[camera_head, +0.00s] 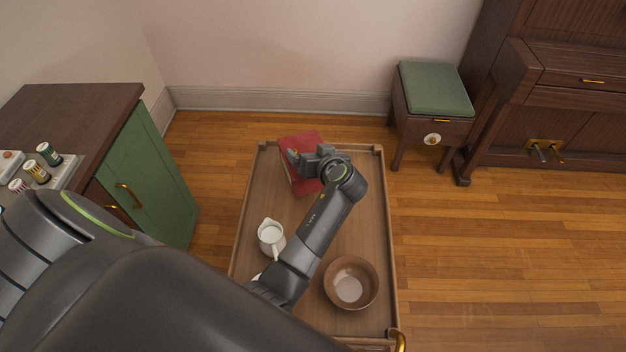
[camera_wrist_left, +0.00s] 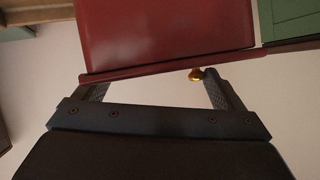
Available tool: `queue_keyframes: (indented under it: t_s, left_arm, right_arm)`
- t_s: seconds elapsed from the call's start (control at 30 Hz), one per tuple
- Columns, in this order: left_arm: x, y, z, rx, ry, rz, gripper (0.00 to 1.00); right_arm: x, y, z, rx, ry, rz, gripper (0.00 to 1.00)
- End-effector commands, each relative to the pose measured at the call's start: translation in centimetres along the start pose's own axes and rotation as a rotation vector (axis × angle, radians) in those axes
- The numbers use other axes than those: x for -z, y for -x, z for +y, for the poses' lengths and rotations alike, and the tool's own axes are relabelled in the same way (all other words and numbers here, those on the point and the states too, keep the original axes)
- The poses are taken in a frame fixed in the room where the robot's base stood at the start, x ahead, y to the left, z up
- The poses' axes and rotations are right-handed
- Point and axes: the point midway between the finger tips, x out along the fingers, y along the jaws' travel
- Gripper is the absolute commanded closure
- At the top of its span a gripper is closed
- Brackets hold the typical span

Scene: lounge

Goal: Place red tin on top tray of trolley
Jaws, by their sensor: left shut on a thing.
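The red tin (camera_head: 299,140) is at the far end of the trolley's wooden top tray (camera_head: 372,215) in the head view. My left gripper (camera_head: 303,160) is shut on the tin. In the left wrist view the red tin (camera_wrist_left: 165,30) fills the top, with its rim across the fingertips of my left gripper (camera_wrist_left: 155,88) and a small brass knob (camera_wrist_left: 196,74) near the right finger. I cannot tell whether the tin touches the tray. My right gripper is not in view.
A white jug (camera_head: 271,240) and a brown bowl (camera_head: 350,283) stand on the tray's nearer half. A green cabinet (camera_head: 160,185) with small jars is on the left. A green-topped stool (camera_head: 435,90) and a piano (camera_head: 560,100) are at the right. Floor right of the trolley is clear.

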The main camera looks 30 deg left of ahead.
Motion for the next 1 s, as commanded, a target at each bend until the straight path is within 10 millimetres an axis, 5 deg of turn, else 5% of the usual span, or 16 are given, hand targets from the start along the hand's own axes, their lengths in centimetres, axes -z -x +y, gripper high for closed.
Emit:
queue_keyframes:
  t_s: [0.43,0.7,0.73,0.8,1.0]
  left_arm:
    - [-4.4,-2.3,1.3,0.000,-0.002,0.000,0.52]
    - [-4.8,-2.5,1.4,-0.002,0.001,0.001,0.52]
    - [-4.8,-2.5,1.4,-0.002,0.000,0.000,0.08]
    - [-4.8,-2.5,1.4,-0.002,0.001,0.000,0.00]
    - [-4.8,-2.5,1.4,-0.002,0.001,-0.001,0.00]
  right_arm:
    - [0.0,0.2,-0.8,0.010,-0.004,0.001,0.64]
    - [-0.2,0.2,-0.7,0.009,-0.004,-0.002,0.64]
    - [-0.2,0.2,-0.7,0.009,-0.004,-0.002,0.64]
    - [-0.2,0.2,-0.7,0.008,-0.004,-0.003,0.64]
    - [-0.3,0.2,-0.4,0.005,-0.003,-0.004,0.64]
